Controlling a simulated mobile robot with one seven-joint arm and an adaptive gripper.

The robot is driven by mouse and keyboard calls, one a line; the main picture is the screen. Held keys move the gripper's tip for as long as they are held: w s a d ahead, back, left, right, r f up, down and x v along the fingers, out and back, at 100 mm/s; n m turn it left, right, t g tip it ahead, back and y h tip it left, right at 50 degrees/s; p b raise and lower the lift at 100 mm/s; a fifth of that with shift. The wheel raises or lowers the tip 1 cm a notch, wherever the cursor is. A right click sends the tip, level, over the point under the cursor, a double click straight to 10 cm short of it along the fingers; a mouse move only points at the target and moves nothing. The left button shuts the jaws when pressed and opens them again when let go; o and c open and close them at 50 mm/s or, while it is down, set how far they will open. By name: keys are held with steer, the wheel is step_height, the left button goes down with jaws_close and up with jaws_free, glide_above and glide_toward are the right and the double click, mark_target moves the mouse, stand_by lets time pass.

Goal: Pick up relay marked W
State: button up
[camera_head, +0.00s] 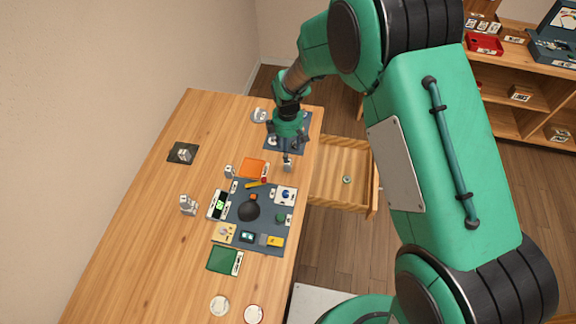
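My gripper (287,148) points down over the table's right edge, near the blue-grey mat at the far end. A small pale grey piece (287,164) shows right below the fingertips. I cannot tell whether it is held or stands beneath, nor whether the fingers are open or shut. Other small grey-white blocks, possibly relays, stand on the table: one on a dark square pad (183,153), one left of the orange tray (229,171), and a cluster at the left (188,205). No W marking can be read at this size, so the relay marked W cannot be singled out.
A larger blue-grey mat (262,213) holds a black round item (249,211) and several small parts. An orange tray (252,168) and a green tray (222,259) lie beside it. An open drawer (340,175) juts out at right. The table's left side is mostly clear.

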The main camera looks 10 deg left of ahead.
mark_target(288, 164)
steer(key=shift+f, duration=2.75)
steer(key=shift+f+b, duration=0.4)
steer(key=shift+f, duration=2.2)
steer(key=shift+c, duration=0.5)
jaws_close()
